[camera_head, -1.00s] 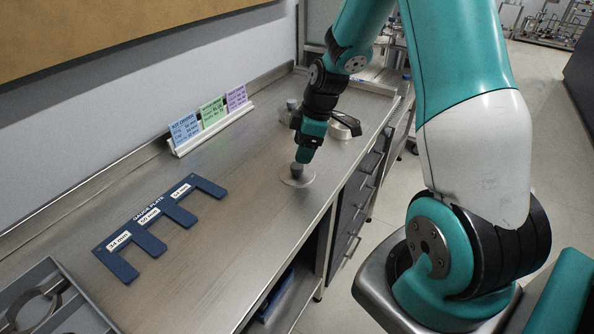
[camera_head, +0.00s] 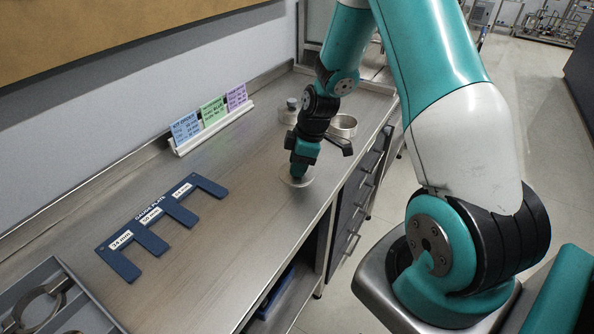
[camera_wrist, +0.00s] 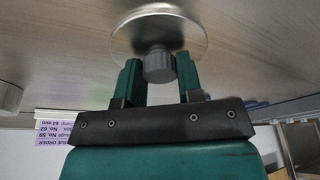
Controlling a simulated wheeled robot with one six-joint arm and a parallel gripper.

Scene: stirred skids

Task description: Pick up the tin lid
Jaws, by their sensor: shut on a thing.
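The tin lid (camera_head: 290,181) is a flat, shiny round disc with a dark grey knob, near the front edge of the steel bench. In the wrist view the lid (camera_wrist: 185,32) fills the top middle, and its knob (camera_wrist: 158,66) stands between the two green fingers. My gripper (camera_head: 297,176) points down over the lid and is shut on its knob; it also shows in the wrist view (camera_wrist: 159,75). In the head view my gripper hides the knob. I see no clear gap between lid and bench.
Behind my gripper stand another knobbed round piece (camera_head: 291,106) and an open metal tin (camera_head: 343,124). A blue gauge plate (camera_head: 150,243) lies to the left, with a card holder (camera_head: 212,130) behind. A grey tray (camera_head: 72,300) sits at front left. The bench between is clear.

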